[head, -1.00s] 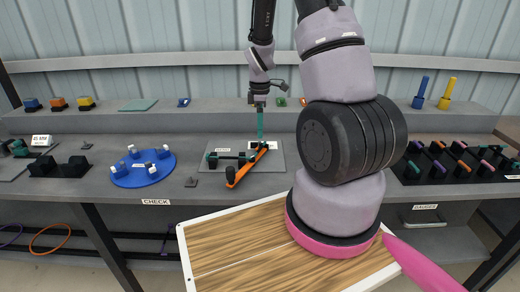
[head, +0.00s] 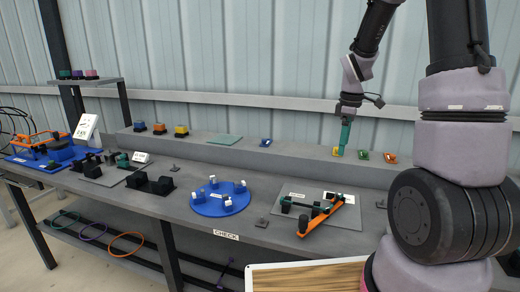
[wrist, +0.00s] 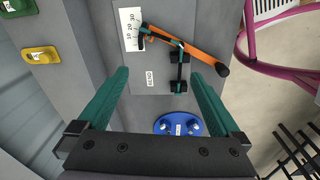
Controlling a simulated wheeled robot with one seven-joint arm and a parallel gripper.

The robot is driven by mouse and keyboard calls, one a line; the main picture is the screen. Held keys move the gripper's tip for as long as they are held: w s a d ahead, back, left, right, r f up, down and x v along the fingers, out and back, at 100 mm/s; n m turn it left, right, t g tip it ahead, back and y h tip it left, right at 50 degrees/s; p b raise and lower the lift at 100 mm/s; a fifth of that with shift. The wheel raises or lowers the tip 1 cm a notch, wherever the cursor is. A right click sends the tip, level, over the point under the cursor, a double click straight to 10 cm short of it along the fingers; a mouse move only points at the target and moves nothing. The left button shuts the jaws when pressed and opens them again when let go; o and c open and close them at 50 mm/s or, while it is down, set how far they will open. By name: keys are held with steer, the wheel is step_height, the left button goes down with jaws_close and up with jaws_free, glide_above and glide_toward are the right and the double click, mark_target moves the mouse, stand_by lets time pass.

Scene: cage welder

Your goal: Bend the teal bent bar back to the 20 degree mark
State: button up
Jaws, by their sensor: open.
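The teal bent bar (wrist: 178,43) sits in the bending fixture; it also shows in the head view (head: 300,203). One stretch runs through black blocks and the other turns toward the scale card. An orange lever (wrist: 200,54) lies beside the bent stretch; it also shows in the head view (head: 322,218). The white scale card (wrist: 130,20) carries marks including 10, 20 and 30. I cannot tell the exact angle. My gripper (wrist: 160,75), with teal fingers, is open and empty above the fixture, touching nothing; it also shows in the head view (head: 342,153).
A blue disc (head: 215,208) with white-topped pegs stands left of the fixture. Yellow, green and orange parts (head: 363,155) lie on the rear ledge. A small grey post (head: 262,222) stands between disc and fixture. My arm hides the bench's right part.

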steer(key=s+a+r+m+t+y, duration=0.1)
steer(key=s+a+r+m+t, duration=0.2)
steer(key=s+r+m, duration=0.5)
steer(key=s+a+r+m+t, duration=0.3)
steer(key=s+r+m, duration=0.5)
steer(key=s+r, duration=0.4)
steer(key=shift+a+r+t+y, duration=0.3)
steer(key=shift+a+y, duration=0.1)
steer(key=shift+a, duration=0.35)
